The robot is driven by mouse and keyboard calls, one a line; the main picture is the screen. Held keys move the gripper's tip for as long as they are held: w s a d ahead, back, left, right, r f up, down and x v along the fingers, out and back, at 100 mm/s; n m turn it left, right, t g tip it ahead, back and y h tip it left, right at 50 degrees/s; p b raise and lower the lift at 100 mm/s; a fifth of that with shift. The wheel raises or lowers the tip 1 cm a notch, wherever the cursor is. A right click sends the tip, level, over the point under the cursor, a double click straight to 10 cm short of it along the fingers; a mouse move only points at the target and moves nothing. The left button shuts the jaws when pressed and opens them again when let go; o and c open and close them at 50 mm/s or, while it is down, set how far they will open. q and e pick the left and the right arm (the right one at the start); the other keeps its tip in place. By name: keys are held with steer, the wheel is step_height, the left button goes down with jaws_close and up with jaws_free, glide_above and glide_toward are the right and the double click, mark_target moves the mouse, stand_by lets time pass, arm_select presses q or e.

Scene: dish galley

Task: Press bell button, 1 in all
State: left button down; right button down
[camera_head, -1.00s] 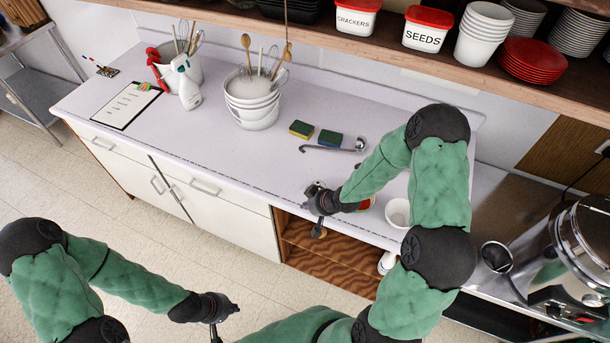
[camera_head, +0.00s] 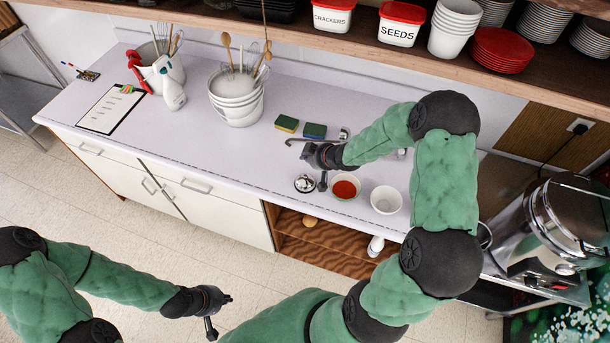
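A small silver bell (camera_head: 304,183) stands near the front edge of the white counter, left of a bowl with red contents (camera_head: 345,187). My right gripper (camera_head: 313,168) is over the counter just behind and above the bell. Its two fingers look spread, one toward the back left and one down close to the bell's right side. I cannot tell if it touches the bell. I see nothing held in it. My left gripper (camera_head: 221,313) is low in front of the cabinets, away from the counter, its fingers spread and empty.
A white cup (camera_head: 386,199) stands right of the bowl. Two sponges (camera_head: 315,131) and a ladle (camera_head: 343,134) lie behind my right gripper. Stacked white buckets (camera_head: 238,108) hold utensils. A shelf (camera_head: 350,55) overhangs the back. The counter's left-centre is clear.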

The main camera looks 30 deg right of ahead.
steer(key=shift+f, duration=0.15)
steer(key=b, duration=0.7)
glide_above(306, 180)
step_height(306, 180, down, 7)
steer(key=shift+f+b, duration=0.45)
steer(key=shift+f, duration=0.3)
stand_by(0.4)
steer(key=shift+f+b, duration=0.3)
steer(key=shift+f, duration=0.1)
steer(key=shift+s+f+b, duration=0.1)
steer(key=shift+f+b, duration=0.25)
steer(key=shift+f, duration=0.15)
stand_by(0.8)
steer(key=shift+r, duration=0.1)
steer(key=shift+r+p, duration=0.85)
